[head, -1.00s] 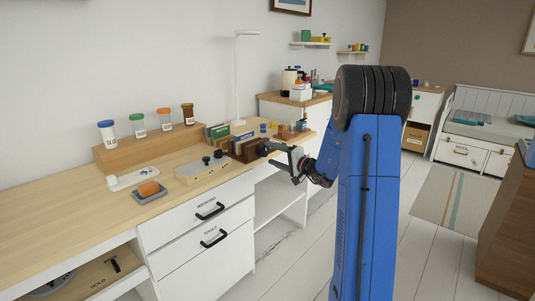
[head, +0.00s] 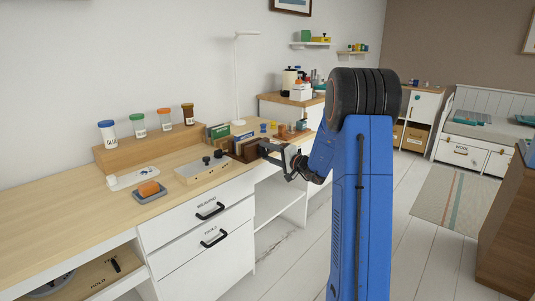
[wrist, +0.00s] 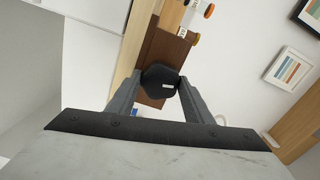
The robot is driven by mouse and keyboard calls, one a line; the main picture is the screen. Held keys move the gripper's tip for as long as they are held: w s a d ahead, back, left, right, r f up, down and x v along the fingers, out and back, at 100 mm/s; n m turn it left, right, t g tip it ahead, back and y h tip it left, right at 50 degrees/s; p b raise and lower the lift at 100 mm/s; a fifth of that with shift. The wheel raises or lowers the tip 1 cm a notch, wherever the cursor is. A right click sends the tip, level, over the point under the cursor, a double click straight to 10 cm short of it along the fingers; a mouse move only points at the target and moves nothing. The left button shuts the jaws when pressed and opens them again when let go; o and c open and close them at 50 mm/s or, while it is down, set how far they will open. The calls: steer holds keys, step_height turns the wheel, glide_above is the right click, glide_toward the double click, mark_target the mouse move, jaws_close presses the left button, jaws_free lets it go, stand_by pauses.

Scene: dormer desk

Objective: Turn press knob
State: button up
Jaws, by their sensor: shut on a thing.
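The press knob (wrist: 158,78) is black and chunky, with a small pale mark on its face. In the wrist view it sits between the two grey fingers of my gripper (wrist: 159,88), which is shut on it. Behind the knob is the brown wooden body of the press (wrist: 168,50). In the head view the press (head: 244,148) stands near the right end of the desk, and my gripper (head: 268,150) reaches its front from the right. The fingers mostly hide the knob there.
On the desk (head: 60,205), a pale block with dark knobs (head: 202,170) and an orange item in a grey tray (head: 149,190) lie left of the press. Labelled jars (head: 138,126) stand on a wooden riser. A lamp (head: 237,80) rises behind.

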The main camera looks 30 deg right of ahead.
steer(key=m, duration=0.4)
steer(key=shift+m, duration=0.3)
steer(key=shift+f+m, duration=0.1)
steer(key=shift+m, duration=2.5)
steer(key=o, duration=1)
steer(key=shift+o, duration=0.2)
steer(key=shift+s, duration=0.1)
steer(key=v, duration=1.7)
steer(key=shift+s, duration=0.15)
